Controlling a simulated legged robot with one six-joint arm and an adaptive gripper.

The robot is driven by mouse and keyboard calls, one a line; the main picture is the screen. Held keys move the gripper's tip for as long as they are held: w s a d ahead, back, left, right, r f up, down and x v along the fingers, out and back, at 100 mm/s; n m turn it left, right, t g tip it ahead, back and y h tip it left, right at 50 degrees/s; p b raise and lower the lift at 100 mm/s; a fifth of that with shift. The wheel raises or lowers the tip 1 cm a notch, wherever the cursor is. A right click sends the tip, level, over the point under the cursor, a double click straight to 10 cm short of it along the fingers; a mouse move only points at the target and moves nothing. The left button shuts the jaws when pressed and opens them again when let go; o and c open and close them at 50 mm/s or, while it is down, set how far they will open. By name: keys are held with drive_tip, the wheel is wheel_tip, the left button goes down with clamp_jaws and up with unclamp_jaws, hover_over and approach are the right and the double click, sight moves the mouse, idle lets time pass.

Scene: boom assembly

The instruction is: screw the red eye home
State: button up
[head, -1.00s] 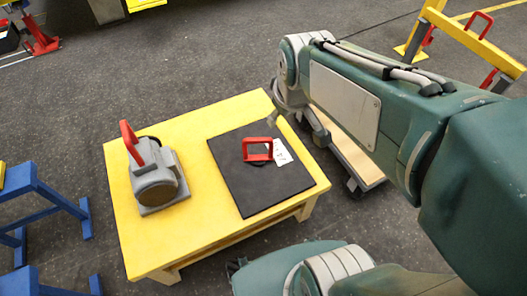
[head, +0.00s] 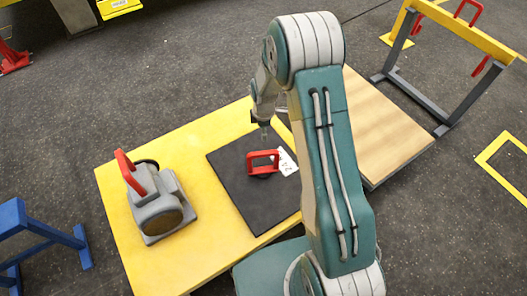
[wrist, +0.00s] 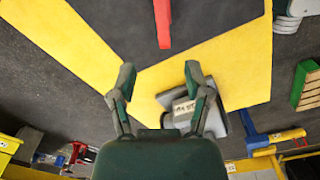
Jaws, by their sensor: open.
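A red eye (head: 263,162), a squared loop, stands on the black mat (head: 240,207) on the yellow table (head: 135,245), beside a white tag (head: 288,163). In the wrist view a red bar (wrist: 163,24), likely this eye, shows at the top, beyond my fingertips. A grey motor-like housing (head: 160,208) with an upright red part (head: 129,172) on it stands at the table's left. My gripper (wrist: 159,76) is open and empty, its fingers spread apart. In the head view my gripper (head: 264,132) hangs just behind the eye, partly hidden by my arm.
A wooden-topped platform (head: 385,130) stands right of the table. A yellow-topped rack (head: 455,30) with red loops is at the back right. A blue trestle (head: 45,235) stands at the left. Dark floor between them is open.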

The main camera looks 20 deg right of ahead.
sight(263, 153)
drive_tip(key=shift+n, duration=0.4)
wheel_tip(263, 153, down, 14)
drive_tip(key=shift+a+r, duration=0.1)
drive_tip(key=shift+r, duration=0.15)
clamp_jaws()
